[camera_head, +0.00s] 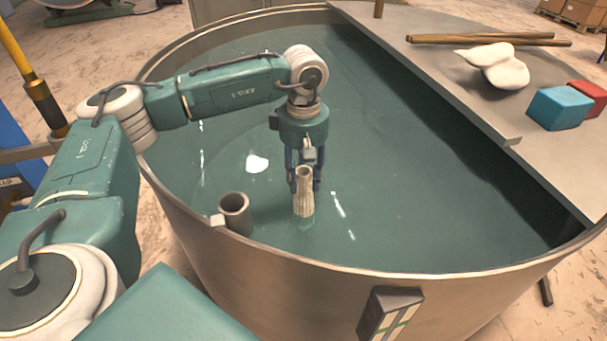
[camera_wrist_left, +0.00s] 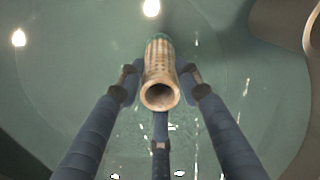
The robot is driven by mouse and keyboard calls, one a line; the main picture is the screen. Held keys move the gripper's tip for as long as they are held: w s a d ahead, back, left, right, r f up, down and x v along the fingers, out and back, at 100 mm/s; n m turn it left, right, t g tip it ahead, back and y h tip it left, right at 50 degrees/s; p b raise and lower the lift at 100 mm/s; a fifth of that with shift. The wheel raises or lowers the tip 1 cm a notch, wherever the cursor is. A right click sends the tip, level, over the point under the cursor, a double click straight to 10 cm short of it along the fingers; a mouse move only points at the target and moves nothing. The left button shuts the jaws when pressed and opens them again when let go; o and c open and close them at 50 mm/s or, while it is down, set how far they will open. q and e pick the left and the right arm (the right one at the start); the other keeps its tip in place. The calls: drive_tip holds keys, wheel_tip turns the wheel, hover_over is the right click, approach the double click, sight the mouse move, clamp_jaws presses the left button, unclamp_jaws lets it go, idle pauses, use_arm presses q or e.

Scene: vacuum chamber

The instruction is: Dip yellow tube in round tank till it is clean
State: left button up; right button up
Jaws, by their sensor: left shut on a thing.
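The round tank (camera_head: 440,285) is a large metal vessel filled with greenish water (camera_head: 400,190). My left gripper (camera_head: 304,183) hangs over the water and is shut on a tube (camera_head: 304,203). The tube is upright, pale tan-beige rather than bright yellow, with its lower end greenish at or under the water. In the left wrist view the tube (camera_wrist_left: 160,80) shows its open top end between the fingers of my gripper (camera_wrist_left: 160,85). Its lower part is hard to make out in the water. My right gripper is not in view.
A grey metal cup-like holder (camera_head: 235,213) stands at the tank's near left rim. A flat shelf (camera_head: 440,55) covers the right side, bearing wooden sticks (camera_head: 480,39), a white lumpy object (camera_head: 498,66), a blue block (camera_head: 560,107) and a red block (camera_head: 590,98). Open water lies right of the gripper.

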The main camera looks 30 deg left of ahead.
use_arm(q)
drive_tip(key=shift+f+b, duration=3.1)
drive_tip(key=shift+f, duration=1.55)
wheel_tip(320, 180, up, 20)
drive_tip(key=p, duration=1.3)
hover_over(304, 203)
drive_tip(key=w+a, duration=0.1)
drive_tip(key=w, duration=0.1)
drive_tip(key=shift+a, duration=0.2)
